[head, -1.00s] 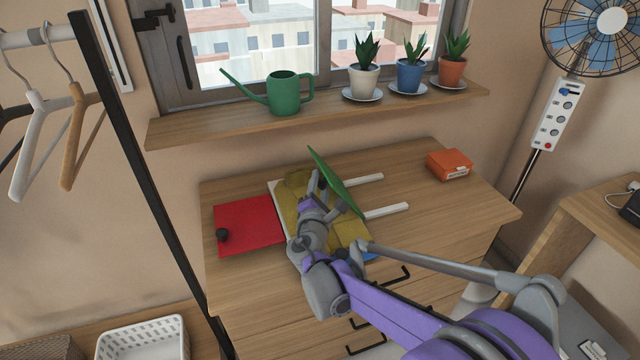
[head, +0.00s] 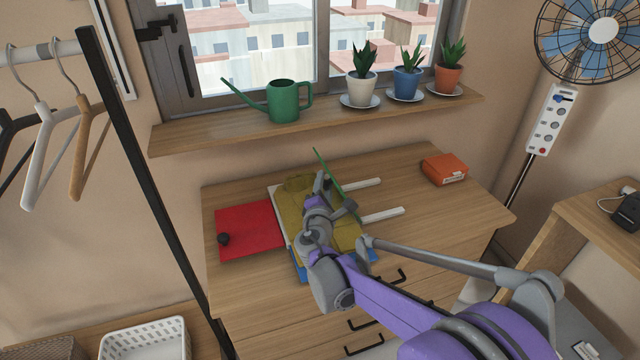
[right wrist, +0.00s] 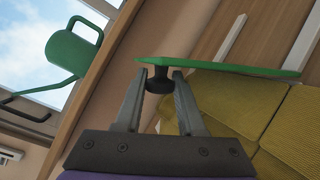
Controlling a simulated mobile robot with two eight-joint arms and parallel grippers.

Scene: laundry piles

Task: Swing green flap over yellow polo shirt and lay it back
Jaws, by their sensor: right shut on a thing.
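The green flap (head: 341,184) stands up nearly edge-on at the right side of the folding board, tilted. The yellow polo shirt (head: 346,237) lies folded on the board, partly hidden by my arm. My right gripper (head: 326,184) is above the shirt, on the flap's left face. In the right wrist view my right gripper (right wrist: 160,80) is shut on the black knob (right wrist: 159,84) of the green flap (right wrist: 215,67); the yellow shirt (right wrist: 240,108) shows beyond and below it. My left gripper is not in view.
A red flap (head: 248,232) with a black knob lies flat left of the shirt. Blue board (head: 306,272) shows below the shirt. Two white rails (head: 384,215) extend right on the dresser top, with bare wood around them. An orange box (head: 444,169) sits at the back right.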

